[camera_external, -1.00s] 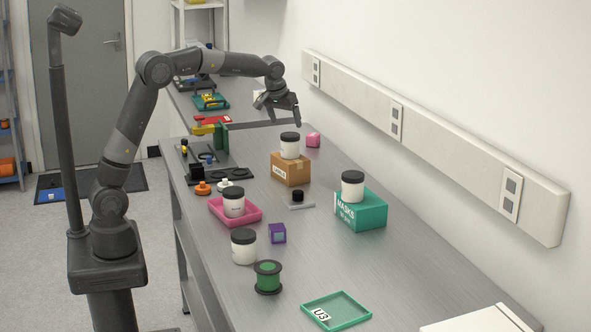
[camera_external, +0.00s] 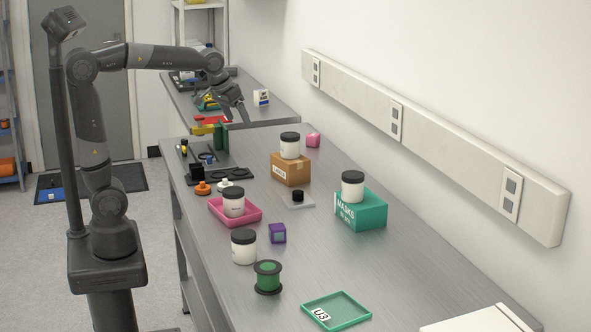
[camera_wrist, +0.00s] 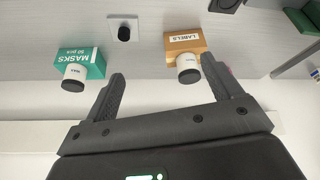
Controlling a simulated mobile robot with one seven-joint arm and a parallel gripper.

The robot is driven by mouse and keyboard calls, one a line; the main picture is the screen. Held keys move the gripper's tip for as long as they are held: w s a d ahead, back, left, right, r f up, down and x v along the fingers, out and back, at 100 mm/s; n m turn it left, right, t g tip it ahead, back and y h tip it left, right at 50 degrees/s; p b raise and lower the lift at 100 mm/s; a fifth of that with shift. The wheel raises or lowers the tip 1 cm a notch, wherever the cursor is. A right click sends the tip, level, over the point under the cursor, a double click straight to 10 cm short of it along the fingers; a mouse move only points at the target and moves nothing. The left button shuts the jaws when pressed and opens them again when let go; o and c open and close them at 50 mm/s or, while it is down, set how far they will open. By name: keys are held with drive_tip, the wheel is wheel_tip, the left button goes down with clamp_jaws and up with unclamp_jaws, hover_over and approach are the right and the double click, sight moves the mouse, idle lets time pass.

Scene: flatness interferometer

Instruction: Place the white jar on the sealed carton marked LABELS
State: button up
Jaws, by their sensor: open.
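A white jar with a black lid (camera_external: 290,146) stands upright on the brown carton marked LABELS (camera_external: 291,170). In the wrist view the carton (camera_wrist: 184,41) and its jar (camera_wrist: 187,66) show upside down near the top.
The steel bench (camera_external: 370,262) runs along the wall. A purple cube (camera_external: 278,233), a green spool (camera_external: 268,278), a green tray marked U3 (camera_external: 337,311) and a small black-topped piece (camera_external: 298,199) stand on it. A pink cube (camera_external: 313,140) sits behind the carton.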

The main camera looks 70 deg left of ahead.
drive_tip(key=s+d+f+m, duration=0.2)
drive_tip(key=s+d+f, duration=0.1)
drive_tip(key=s, duration=0.7)
drive_tip(key=s+d+f+m+t+h, duration=0.1)
drive_tip(key=s+d+f, duration=0.3)
drive_tip(key=s, duration=0.6)
drive_tip(key=shift+f+m, duration=0.35)
drive_tip(key=shift+m, duration=0.15)
